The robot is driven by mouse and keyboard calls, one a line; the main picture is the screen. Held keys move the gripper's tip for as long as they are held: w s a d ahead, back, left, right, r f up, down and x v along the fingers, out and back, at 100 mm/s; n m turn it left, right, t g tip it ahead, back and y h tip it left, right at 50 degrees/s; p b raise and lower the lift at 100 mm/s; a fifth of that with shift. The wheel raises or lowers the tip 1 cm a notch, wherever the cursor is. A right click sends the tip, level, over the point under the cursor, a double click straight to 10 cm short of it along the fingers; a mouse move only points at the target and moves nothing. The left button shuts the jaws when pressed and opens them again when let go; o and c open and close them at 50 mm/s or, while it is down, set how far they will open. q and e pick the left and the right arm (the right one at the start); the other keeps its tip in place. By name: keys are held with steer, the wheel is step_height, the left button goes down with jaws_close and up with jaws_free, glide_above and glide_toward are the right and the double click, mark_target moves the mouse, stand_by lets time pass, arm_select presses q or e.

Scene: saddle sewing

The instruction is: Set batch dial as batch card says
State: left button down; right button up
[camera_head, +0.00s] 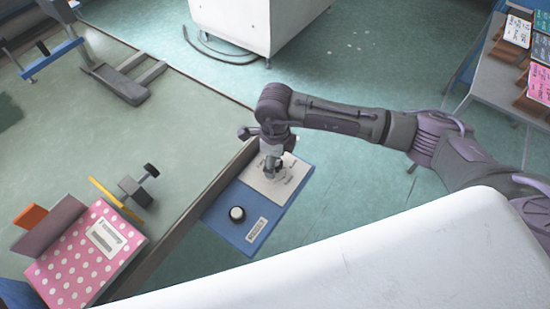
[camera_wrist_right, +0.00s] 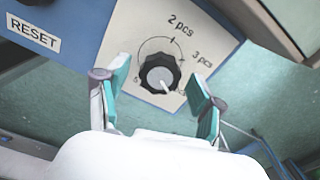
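The batch dial (camera_wrist_right: 160,75) is a black knob with a grey cap on a white plate. Its white pointer mark slants to the lower right in the right wrist view. "2 pcs" and "3 pcs" are printed above and right; other markings are partly hidden. My right gripper (camera_wrist_right: 158,80) is open, its teal fingers on either side of the dial, with gaps to the knob. In the head view my right gripper (camera_head: 273,172) hangs over the plate (camera_head: 290,187) and hides much of the dial. A white label (camera_head: 107,237) lies on a pink dotted folder; its text is unreadable. My left gripper is out of view.
A rack of cards (camera_head: 517,31) stands on the far right table. Open floor lies beyond the panel.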

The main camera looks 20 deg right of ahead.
steer(key=c, duration=1)
steer(key=shift+o, duration=0.2)
steer(key=shift+f+n+b, duration=0.1)
steer(key=shift+n+b, duration=0.3)
steer(key=shift+b, duration=0.3)
steer(key=n+b, duration=0.9)
steer(key=b, duration=0.6)
steer(key=shift+f, duration=0.1)
steer(key=shift+r+n+b, duration=0.25)
steer(key=shift+n+b, duration=0.75)
steer(key=shift+b, duration=0.05)
steer(key=o, duration=1.1)
steer(key=shift+o, duration=0.2)
